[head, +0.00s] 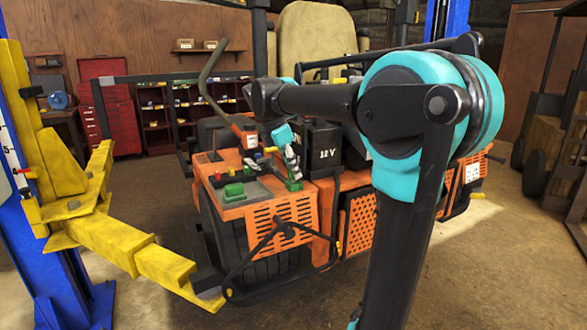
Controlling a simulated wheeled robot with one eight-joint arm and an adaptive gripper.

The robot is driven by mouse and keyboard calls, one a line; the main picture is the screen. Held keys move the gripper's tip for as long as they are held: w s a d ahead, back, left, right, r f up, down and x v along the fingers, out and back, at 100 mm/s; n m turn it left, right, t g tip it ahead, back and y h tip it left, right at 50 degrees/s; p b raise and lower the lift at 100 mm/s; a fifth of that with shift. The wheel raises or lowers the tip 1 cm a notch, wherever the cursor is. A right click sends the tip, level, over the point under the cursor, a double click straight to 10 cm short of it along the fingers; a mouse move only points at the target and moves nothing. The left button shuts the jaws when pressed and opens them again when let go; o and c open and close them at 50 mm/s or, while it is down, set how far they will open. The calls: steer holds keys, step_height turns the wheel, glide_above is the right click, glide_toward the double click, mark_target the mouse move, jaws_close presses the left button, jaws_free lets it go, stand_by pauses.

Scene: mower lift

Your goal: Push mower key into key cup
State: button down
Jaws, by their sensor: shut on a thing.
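My gripper (291,165) is at the right side of the orange mower's (285,212) control panel, in front of the black 12 V box. Its grey and black fingers point down and are shut. A small green piece (293,184) shows at the fingertips, low against the panel. It looks like the mower key, but it is too small to be sure. I cannot tell whether it touches the panel. I cannot make out a key cup for certain. A green block (233,192) sits on the panel's grey area to the left.
The black 12 V box (325,148) stands close behind the gripper. Red and yellow knobs (228,172) and a tall bent lever (213,75) are on the left. A yellow lift arm (120,240) and blue post (45,230) stand at the left. Open floor lies in front.

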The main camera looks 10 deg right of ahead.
steer(key=shift+f, duration=0.4)
steer(key=c, duration=1.5)
jaws_free()
steer(key=shift+o, duration=0.2)
steer(key=v, duration=1.2)
